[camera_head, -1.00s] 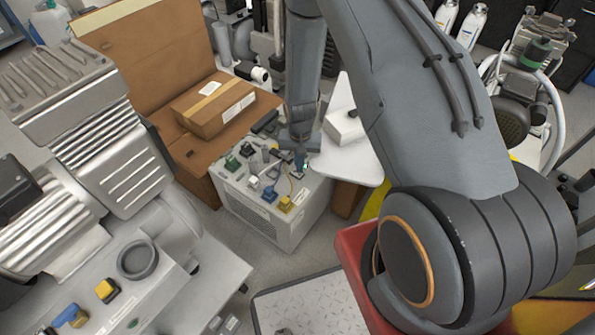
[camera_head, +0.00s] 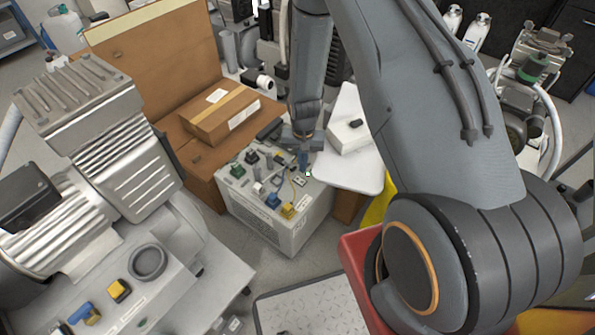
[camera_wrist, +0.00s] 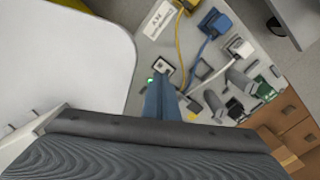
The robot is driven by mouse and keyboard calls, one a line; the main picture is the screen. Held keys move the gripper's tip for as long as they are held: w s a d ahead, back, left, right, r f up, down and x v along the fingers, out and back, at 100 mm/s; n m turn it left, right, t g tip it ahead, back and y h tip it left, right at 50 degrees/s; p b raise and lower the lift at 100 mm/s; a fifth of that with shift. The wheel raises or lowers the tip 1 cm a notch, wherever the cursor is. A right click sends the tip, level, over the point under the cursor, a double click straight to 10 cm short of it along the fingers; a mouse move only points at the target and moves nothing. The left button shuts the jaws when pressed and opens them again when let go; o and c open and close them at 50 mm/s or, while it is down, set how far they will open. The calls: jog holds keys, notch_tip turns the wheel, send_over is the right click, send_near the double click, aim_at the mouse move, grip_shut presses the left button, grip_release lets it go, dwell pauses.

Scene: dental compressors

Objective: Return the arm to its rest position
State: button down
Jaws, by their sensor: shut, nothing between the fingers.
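My arm reaches down in the head view over a light grey control box (camera_head: 270,228) with coloured plugs and switches on its top. My gripper (camera_head: 304,168) is at the near right part of that top. In the wrist view my gripper (camera_wrist: 162,92) shows as narrow blue-grey fingers held together with nothing between them. Its tip lies beside a small square switch with a green light (camera_wrist: 158,72). Whether the tip touches the box cannot be told.
A white shelf (camera_head: 355,175) with a white box is close on the right of my gripper. A cardboard carton (camera_head: 222,115) stands behind left. A large compressor (camera_head: 95,150) fills the left. Yellow, blue and white cables (camera_wrist: 205,45) lie on the control box.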

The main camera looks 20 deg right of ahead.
notch_tip(320, 180, up, 14)
jog(key=s+n+p, duration=0.1)
jog(key=s+p, duration=0.1)
jog(key=p, duration=0.1)
jog(key=s+r+n+p, duration=0.2)
jog(key=s+r, duration=0.8)
jog(key=r, duration=0.5)
jog(key=s+a+r+n+p, duration=0.1)
jog(key=s+r+p, duration=0.4)
jog(key=s+r, duration=0.6)
notch_tip(320, 180, up, 4)
jog(key=shift+s+a+n, duration=0.2)
jog(key=shift+n, duration=0.2)
